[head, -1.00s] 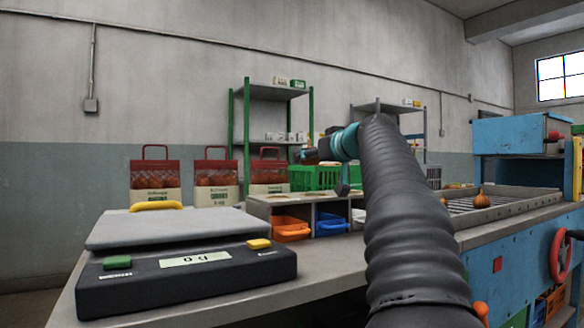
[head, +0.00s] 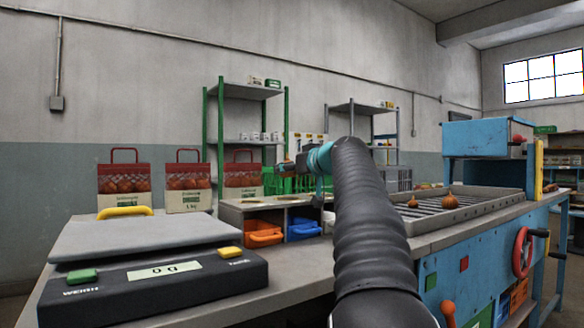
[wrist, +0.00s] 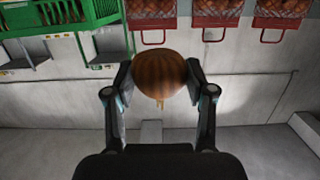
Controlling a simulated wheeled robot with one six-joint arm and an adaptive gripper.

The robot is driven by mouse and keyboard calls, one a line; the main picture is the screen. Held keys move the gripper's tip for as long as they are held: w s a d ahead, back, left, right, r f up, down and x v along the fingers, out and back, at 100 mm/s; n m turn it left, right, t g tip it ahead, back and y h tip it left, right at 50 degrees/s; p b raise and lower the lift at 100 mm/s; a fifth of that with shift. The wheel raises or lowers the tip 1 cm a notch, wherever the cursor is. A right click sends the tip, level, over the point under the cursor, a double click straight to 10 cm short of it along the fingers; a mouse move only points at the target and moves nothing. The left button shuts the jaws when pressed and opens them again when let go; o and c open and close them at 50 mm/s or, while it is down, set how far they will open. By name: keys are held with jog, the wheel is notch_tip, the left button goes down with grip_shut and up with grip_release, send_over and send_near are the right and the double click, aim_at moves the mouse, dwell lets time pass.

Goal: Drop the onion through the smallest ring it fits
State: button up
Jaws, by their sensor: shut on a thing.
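My gripper (wrist: 158,85) is shut on a brown-orange onion (wrist: 160,72) in the wrist view, with one finger on each side of it. In the head view my gripper (head: 290,168) is small and far off, raised above the sorting stand; the onion there is hard to make out. The stand (head: 229,213) is a low box with a flat top and round openings, seen nearly edge-on, so the ring sizes cannot be told. An orange bin (head: 262,234) and a blue bin (head: 303,230) sit in its bays.
A scale (head: 150,275) fills the near left of the bench. Green crates (wrist: 70,15) stand close by. Loose onions (head: 449,202) lie on the roller tray (head: 490,203) at right.

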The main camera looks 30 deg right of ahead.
jog(key=shift+f+b, duration=2.1)
jog(key=shift+f, duration=0.55)
jog(key=o, duration=1.4)
jog(key=shift+c, duration=0.2)
jog(key=s+r, duration=0.1)
jog(key=s, duration=1.1)
jog(key=shift+d+r, duration=0.2)
jog(key=shift+r, duration=0.2)
